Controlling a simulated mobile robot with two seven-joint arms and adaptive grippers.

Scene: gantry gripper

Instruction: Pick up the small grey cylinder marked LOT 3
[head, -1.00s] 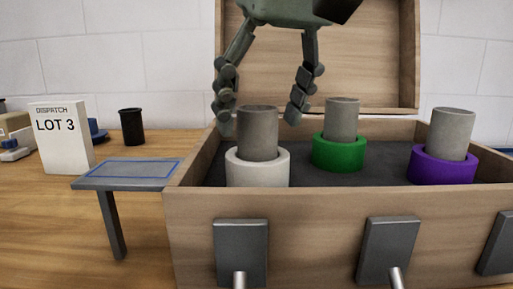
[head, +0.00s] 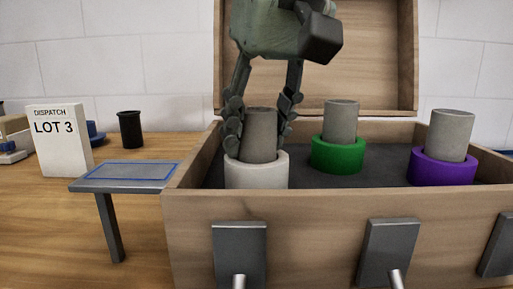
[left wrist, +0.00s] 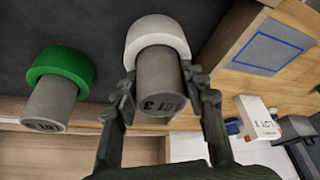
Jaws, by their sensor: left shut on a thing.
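A small grey cylinder (head: 261,132) stands upright in a white ring (head: 256,174) at the left of the open wooden box. In the left wrist view the same cylinder (left wrist: 160,82) carries dark lettering that reads LOT 3, and the white ring (left wrist: 155,31) is around its base. My left gripper (head: 259,150) has come down from above and is shut on this cylinder, one finger on each side. The cylinder still sits inside the ring. My right gripper is in neither view.
In the box (head: 200,215), a green ring (head: 338,155) and a purple ring (head: 443,168) each hold another grey cylinder. The raised lid (head: 370,60) stands behind. Left of the box are a small stand with a blue outline (head: 125,172), a DISPATCH LOT 3 card (head: 58,145) and a black cup (head: 130,128).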

